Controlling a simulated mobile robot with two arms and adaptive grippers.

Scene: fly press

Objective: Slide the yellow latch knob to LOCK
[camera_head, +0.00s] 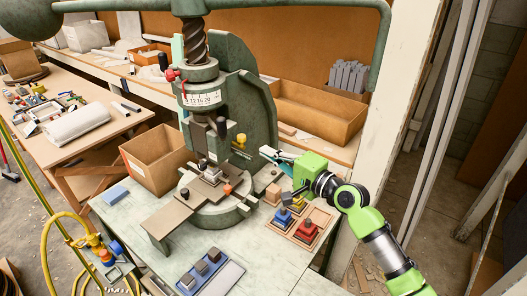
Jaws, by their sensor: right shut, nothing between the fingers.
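The yellow latch knob (241,139) sits on the right side of the green fly press (253,105), just right of the ram. A small label plate lies just below it; its wording is too small to read. My right gripper (264,150) comes in from the right on a green arm. Its fingers are shut and empty, pointing left toward the knob and a short gap to its right. I cannot tell the depth between them. My left gripper is not in view.
A tray with red and blue stamp-like blocks (306,231) lies under my right arm. A blue tray with grey blocks (209,273) is at the front. A cardboard box (153,160) stands left of the press. The press handle bar (384,40) hangs at upper right.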

